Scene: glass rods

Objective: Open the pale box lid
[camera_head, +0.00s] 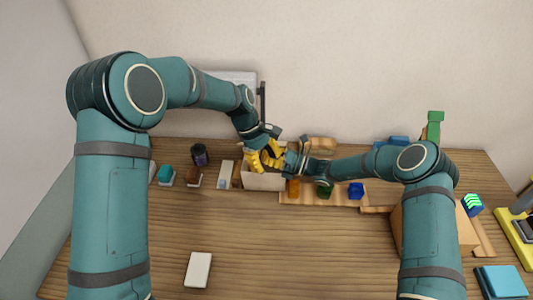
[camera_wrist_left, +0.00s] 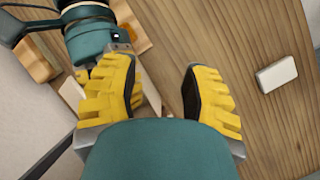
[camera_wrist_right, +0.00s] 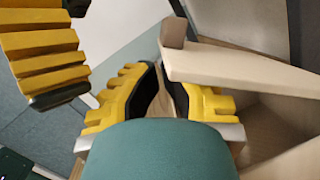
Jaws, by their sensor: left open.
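The pale box (camera_head: 264,181) stands at the back middle of the table, its top largely hidden by my grippers. In the right wrist view a pale panel with a brown knob (camera_wrist_right: 172,31), apparently the lid (camera_wrist_right: 240,72), shows close to my right fingertips. I cannot tell whether it is raised or touched. My left gripper (camera_head: 264,158) is over the box; in the left wrist view its jaws (camera_wrist_left: 161,88) are apart and empty. My right gripper (camera_wrist_right: 163,85) is beside it, with a narrow gap between its pads. Whether it grips anything is unclear.
A wooden rack (camera_head: 325,197) with coloured pieces stands right of the box. Small items and a dark cup (camera_head: 200,154) stand left. A white block (camera_head: 198,270) lies at the front left. A cardboard-coloured box (camera_head: 398,229) is partly behind my right arm. The middle front is clear.

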